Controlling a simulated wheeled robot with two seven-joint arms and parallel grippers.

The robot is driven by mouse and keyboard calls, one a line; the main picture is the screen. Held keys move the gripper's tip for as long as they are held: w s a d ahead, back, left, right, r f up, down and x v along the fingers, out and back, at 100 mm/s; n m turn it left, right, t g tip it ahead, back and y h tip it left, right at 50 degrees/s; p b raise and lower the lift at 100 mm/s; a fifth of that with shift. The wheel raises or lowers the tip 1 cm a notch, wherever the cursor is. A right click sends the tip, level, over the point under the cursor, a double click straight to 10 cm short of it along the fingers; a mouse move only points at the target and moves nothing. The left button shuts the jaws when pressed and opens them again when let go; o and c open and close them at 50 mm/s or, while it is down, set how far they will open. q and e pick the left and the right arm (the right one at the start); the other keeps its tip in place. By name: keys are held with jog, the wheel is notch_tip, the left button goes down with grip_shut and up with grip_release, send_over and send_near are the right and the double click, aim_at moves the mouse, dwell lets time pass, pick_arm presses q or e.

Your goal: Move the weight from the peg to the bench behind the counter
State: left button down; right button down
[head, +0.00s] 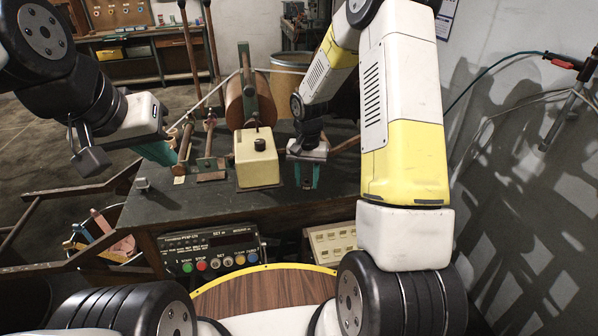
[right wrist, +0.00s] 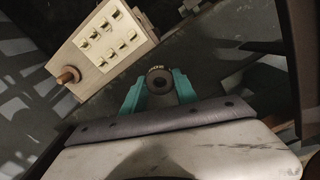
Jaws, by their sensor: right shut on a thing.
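The weight (right wrist: 159,75) is a small dark ring-shaped piece with pale lettering and a hole in its middle. My right gripper (head: 305,184) is shut on it, with the teal fingers on either side in the right wrist view. It hangs over the front part of the dark bench top (head: 210,208).
A cream box with a black knob (head: 257,160) stands on the bench, left of my right gripper. Behind it are a reddish drum (head: 250,100) and wooden posts. The switch box also shows below the bench (head: 332,240). The bench's front left is mostly clear.

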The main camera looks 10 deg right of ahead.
jog(key=shift+f, duration=1.5)
jog(key=c, duration=0.9)
grip_release()
jog(key=shift+f, duration=0.1)
jog(key=shift+c, duration=0.2)
notch_tip(320, 180, up, 12)
notch_tip(320, 180, up, 10)
jog(key=f+n+t, duration=0.1)
jog(key=t, duration=0.1)
send_over(307, 195)
jog(key=s, duration=0.5)
jog(key=s+r+n+t+y, duration=0.1)
jog(key=s+r+t, duration=0.1)
jog(key=s+r, duration=0.3)
jog(key=s+r+n+t+y, duration=0.1)
jog(key=s+r, duration=0.5)
jog(key=s, duration=0.8)
jog(key=shift+a+n+t, duration=0.2)
jog(key=shift+n+t, duration=0.4)
jog(key=shift+n, duration=0.2)
